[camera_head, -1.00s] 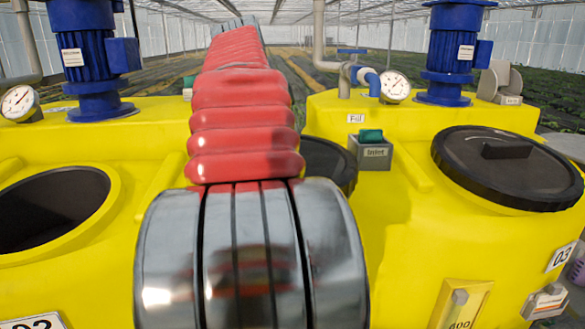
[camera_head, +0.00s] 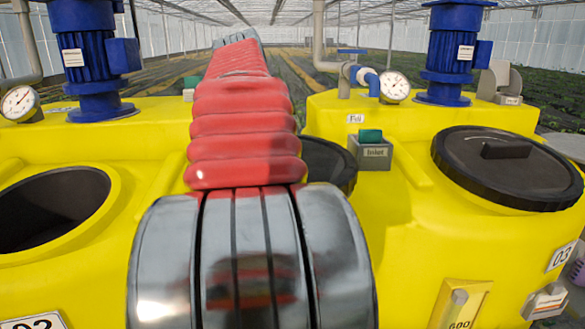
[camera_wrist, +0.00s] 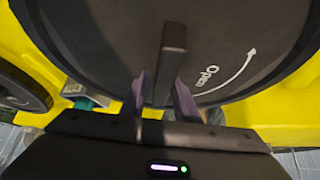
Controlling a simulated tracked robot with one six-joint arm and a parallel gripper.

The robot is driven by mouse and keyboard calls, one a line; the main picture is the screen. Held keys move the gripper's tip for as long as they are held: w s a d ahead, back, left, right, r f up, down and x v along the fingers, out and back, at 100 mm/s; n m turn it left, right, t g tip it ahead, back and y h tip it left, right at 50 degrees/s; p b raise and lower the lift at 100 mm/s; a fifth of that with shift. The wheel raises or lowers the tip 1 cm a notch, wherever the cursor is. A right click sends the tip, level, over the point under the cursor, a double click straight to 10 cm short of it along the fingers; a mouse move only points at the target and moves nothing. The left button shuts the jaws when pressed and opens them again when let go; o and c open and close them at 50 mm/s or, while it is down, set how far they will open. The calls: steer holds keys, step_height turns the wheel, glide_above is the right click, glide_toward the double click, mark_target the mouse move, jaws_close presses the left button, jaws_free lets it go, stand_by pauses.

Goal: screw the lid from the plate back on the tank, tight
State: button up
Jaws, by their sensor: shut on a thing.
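A large round black lid (camera_wrist: 100,40) fills the upper part of the wrist view, with a raised bar (camera_wrist: 174,40) and a white "Open" mark with a curved arrow. My gripper (camera_wrist: 160,92) is shut on this bar. The gripper is hidden behind my arm in the head view. There, a black round edge (camera_head: 335,168) shows right of my arm and seems to be this lid; most of it is covered. The left yellow tank (camera_head: 130,190) has an open dark mouth (camera_head: 45,208). I cannot see what lies under the held lid.
The right yellow tank (camera_head: 400,230) has a black lid (camera_head: 505,165) on it. Blue motors (camera_head: 88,50) and a gauge (camera_head: 395,86) stand behind. A green-topped grey box (camera_head: 371,152) is close right of the lid edge. A dark round shape (camera_wrist: 18,95) shows left in the wrist view.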

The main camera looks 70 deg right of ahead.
steer(key=shift+w+f, duration=0.25)
steer(key=shift+f, duration=0.25)
jaws_close()
steer(key=shift+r, duration=2.8)
steer(key=shift+r, duration=0.1)
